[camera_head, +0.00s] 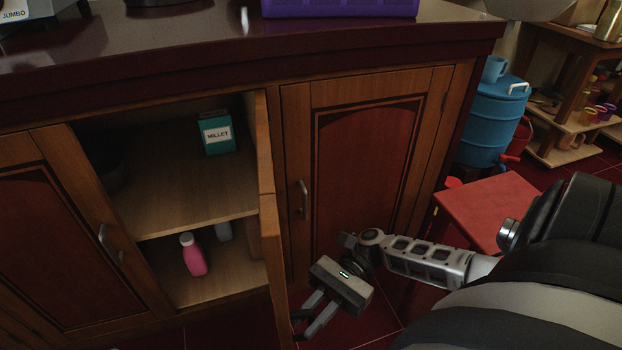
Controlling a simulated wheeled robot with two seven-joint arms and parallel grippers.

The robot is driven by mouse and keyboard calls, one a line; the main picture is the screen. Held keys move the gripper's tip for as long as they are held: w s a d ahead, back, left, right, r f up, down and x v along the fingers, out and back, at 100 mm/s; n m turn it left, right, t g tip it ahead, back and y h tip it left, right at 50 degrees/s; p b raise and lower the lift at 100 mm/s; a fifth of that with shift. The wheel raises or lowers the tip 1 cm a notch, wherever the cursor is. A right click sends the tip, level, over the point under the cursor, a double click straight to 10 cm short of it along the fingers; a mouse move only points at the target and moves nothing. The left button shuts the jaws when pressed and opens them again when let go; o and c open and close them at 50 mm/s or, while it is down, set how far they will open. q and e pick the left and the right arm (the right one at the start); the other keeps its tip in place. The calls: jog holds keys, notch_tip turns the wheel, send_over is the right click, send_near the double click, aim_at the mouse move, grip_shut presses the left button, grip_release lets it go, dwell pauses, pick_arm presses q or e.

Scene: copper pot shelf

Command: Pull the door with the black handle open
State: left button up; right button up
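A wooden cabinet door (268,200) stands swung open, seen nearly edge-on, to the right of an open shelf compartment. My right gripper (305,325) is low beside the outer side of this door. Its two fingers are apart, pointing down and left towards the door. Small dark parts show at the fingertips beside the door; I cannot tell whether they are the black handle or finger pads. The closed door to the right (360,180) has a silvery handle (304,200), as does the left door (110,245). My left gripper is not in view.
The compartment holds a teal MILLET box (217,135) and a pink bottle (193,255). A dark countertop (190,50) overhangs the doors. A red stool (485,205) and a blue drum (490,120) stand at the right, near my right arm.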

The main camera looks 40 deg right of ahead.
pick_arm(q)
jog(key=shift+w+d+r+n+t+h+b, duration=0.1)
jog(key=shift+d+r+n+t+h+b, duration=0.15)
jog(key=shift+b, duration=0.35)
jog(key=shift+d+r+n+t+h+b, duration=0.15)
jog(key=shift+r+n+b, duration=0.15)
jog(key=shift+b, duration=0.3)
pick_arm(e)
jog(key=w+d, duration=0.1)
jog(key=d, duration=1.5)
jog(key=shift+w, duration=0.35)
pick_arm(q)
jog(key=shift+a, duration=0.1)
